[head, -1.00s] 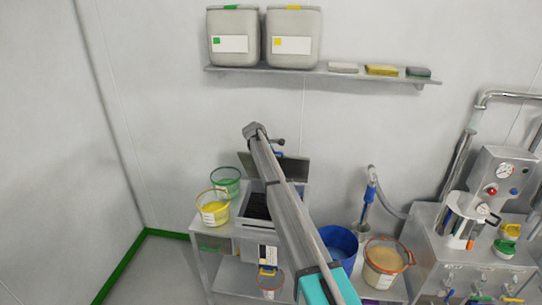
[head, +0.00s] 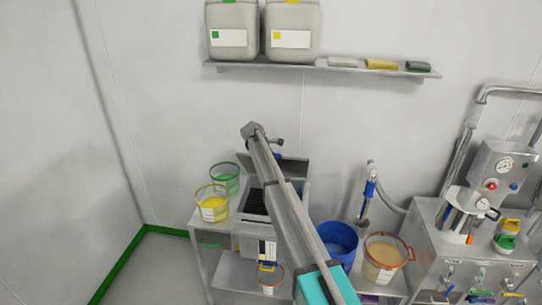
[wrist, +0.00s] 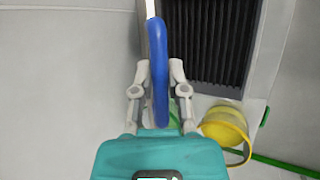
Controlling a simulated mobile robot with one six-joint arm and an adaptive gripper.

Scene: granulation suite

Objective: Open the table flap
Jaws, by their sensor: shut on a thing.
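The table flap (head: 291,167) is a dark grey panel standing raised, close to upright, at the back of the small steel table in the head view. In front of it lies a black ribbed recess (head: 252,203), which also shows in the wrist view (wrist: 207,40). My gripper (wrist: 159,68) is shut on a blue handle (wrist: 157,35), one finger on each side of it. A small blue bit (head: 277,155) shows at the flap's top edge in the head view. My arm hides part of the flap and recess there.
A yellow bucket (head: 211,204) and a green-rimmed bucket (head: 225,176) stand on the table's left. A blue bin (head: 337,240), an orange-rimmed bucket (head: 384,256) and a steel machine (head: 440,235) are at the right. A wall shelf (head: 310,65) hangs above.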

